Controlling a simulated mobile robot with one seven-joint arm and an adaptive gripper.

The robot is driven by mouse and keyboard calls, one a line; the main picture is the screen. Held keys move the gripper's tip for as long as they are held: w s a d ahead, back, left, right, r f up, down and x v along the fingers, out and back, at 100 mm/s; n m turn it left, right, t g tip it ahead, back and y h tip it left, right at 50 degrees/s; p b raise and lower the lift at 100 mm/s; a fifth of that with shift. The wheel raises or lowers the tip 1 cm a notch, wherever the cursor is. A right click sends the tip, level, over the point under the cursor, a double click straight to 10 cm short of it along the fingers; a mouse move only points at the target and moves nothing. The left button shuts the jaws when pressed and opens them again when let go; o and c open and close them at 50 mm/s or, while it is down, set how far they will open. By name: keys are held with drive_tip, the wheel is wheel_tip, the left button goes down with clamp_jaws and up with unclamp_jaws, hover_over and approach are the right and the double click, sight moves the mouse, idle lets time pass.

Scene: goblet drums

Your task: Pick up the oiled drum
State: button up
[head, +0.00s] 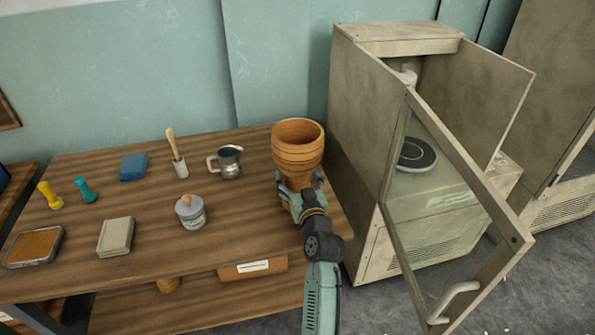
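An orange-brown goblet drum (297,148) stands upright at the right end of the wooden table, its wide open mouth facing up. My gripper (297,190) is at the drum's narrow lower part, on the near side. The fingers seem to reach to either side of the drum's stem, but the drum and my wrist hide much of them. I cannot tell whether they touch or grip it.
The wooden table (90,220) holds a metal pitcher (229,162), a lidded jar (190,211), a brush (177,155), blue and beige blocks, two stampers and a pad. Right of the drum stands a beige cabinet (365,130) with its glass door (450,210) open toward the front.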

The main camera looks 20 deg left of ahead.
drive_tip(key=c, duration=1.6)
drive_tip(key=shift+r, duration=0.1)
